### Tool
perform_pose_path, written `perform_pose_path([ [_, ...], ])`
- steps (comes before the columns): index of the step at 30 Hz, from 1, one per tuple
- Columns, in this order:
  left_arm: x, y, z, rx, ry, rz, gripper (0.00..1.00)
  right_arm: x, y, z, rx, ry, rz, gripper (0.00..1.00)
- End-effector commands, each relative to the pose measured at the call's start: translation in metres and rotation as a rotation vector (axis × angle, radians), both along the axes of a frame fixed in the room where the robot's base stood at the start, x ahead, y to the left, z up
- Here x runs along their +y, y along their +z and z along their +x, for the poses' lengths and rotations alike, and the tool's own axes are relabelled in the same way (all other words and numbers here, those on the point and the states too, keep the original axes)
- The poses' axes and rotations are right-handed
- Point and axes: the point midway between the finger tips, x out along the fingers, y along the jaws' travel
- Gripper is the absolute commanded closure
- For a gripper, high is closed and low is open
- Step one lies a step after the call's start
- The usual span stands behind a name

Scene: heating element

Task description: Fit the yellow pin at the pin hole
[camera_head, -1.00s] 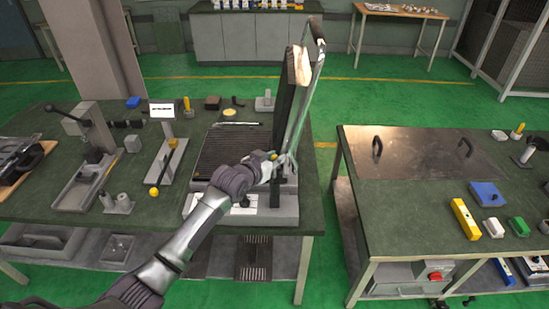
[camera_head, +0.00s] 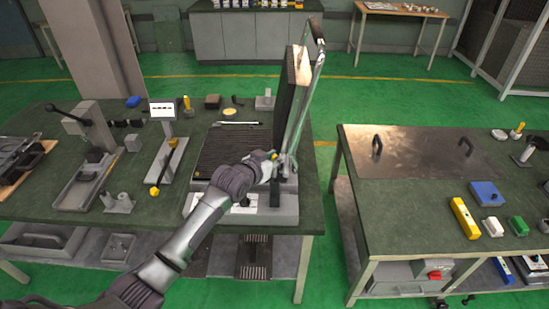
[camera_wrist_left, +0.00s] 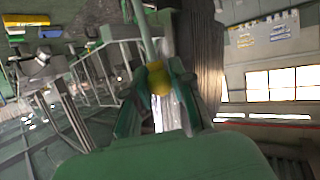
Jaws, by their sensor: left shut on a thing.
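In the left wrist view the gripper (camera_wrist_left: 158,92) is shut on the yellow pin (camera_wrist_left: 159,78), whose rounded yellow end shows between the fingers. In the head view only a small yellow spot shows at the gripper, beside the panel. The pin hole cannot be made out, and I cannot tell whether the pin touches the fixture. My right gripper is not in view.
The fixture has a ribbed dark plate (camera_head: 236,150) and a light grey base (camera_head: 270,213). A lever stand with a yellow knob (camera_head: 154,191) stands to its left. A second table (camera_head: 400,200) to the right holds a yellow block (camera_head: 465,219) and a blue block (camera_head: 487,194).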

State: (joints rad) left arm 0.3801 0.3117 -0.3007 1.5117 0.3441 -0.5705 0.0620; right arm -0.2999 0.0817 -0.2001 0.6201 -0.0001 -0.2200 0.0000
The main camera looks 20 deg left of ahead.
Motion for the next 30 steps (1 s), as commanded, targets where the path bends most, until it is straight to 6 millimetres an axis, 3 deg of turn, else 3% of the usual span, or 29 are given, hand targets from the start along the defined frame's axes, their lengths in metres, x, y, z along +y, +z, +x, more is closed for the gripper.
perform_pose_path([
  [30, 0.000, -0.012, 0.000, 0.000, 0.000, 0.000, 1.00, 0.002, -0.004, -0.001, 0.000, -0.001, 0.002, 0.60],
])
